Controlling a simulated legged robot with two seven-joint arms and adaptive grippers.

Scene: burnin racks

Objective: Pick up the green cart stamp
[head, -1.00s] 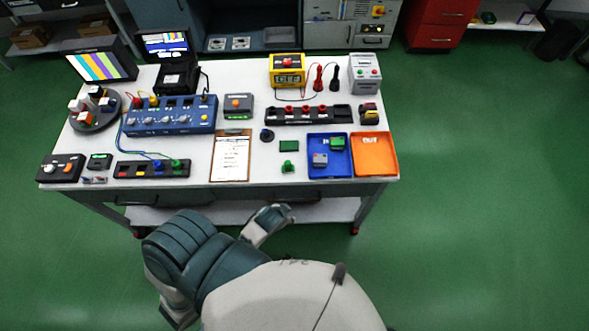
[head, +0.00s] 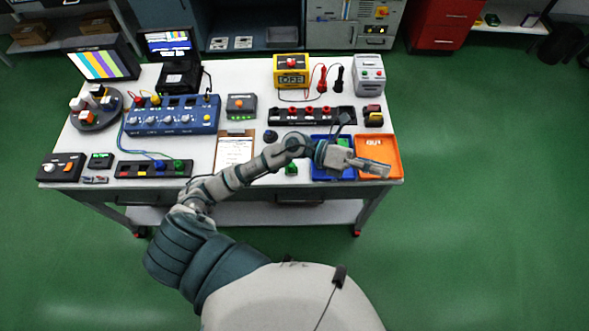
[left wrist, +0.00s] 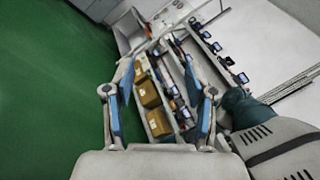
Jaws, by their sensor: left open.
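The small green stamp (head: 291,169) stands near the front edge of the white table in the head view. My left forearm passes just above it in the picture and hides part of it. My left gripper (head: 376,168) is over the orange tray (head: 391,146), to the right of the stamp and apart from it. In the left wrist view, the left gripper (left wrist: 160,85) has its two fingers spread with nothing held between them. The stamp is not seen in that view. My right gripper is in neither view.
The blue tray (head: 318,176) is partly hidden by my left wrist. A dark blue knobbed piece (head: 270,136) and a clipboard (head: 234,152) lie left of the trays. A black rack (head: 340,119) with red knobs is behind. Brown boxes (left wrist: 150,94) show in the wrist view.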

